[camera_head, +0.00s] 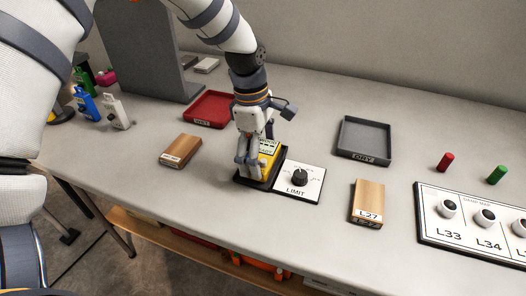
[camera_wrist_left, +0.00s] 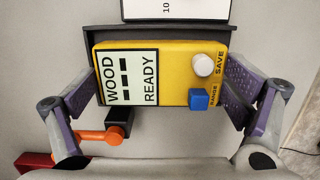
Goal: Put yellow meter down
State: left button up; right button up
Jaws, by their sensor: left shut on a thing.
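The yellow meter (camera_head: 267,162) sits in or just over a dark tray (camera_head: 243,180) near the middle of the table. In the left wrist view the meter (camera_wrist_left: 178,73) shows a screen reading "WOOD" and "READY", a white knob and a blue button. The dark tray (camera_wrist_left: 160,33) frames it there. My left gripper (camera_head: 252,170) points down at the meter, its two fingers (camera_wrist_left: 162,90) at the meter's two short ends, shut on it. I cannot tell whether the meter's underside touches the tray floor. My right gripper is not in view.
A LIMIT dial plate (camera_head: 312,187) adjoins the tray's right side. Wood blocks lie left (camera_head: 180,150) and right (camera_head: 367,210). A red WET tray (camera_head: 205,108) and grey DRY tray (camera_head: 364,142) stand farther back.

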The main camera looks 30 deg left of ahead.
pick_arm(q)
jog(key=shift+r, duration=0.2)
jog(key=shift+f, duration=0.15)
jog(key=o, duration=1.2)
jog(key=r, duration=0.4)
jog(key=a+r+p, duration=0.1)
jog(key=r, duration=0.7)
jog(key=shift+s+a, duration=0.15)
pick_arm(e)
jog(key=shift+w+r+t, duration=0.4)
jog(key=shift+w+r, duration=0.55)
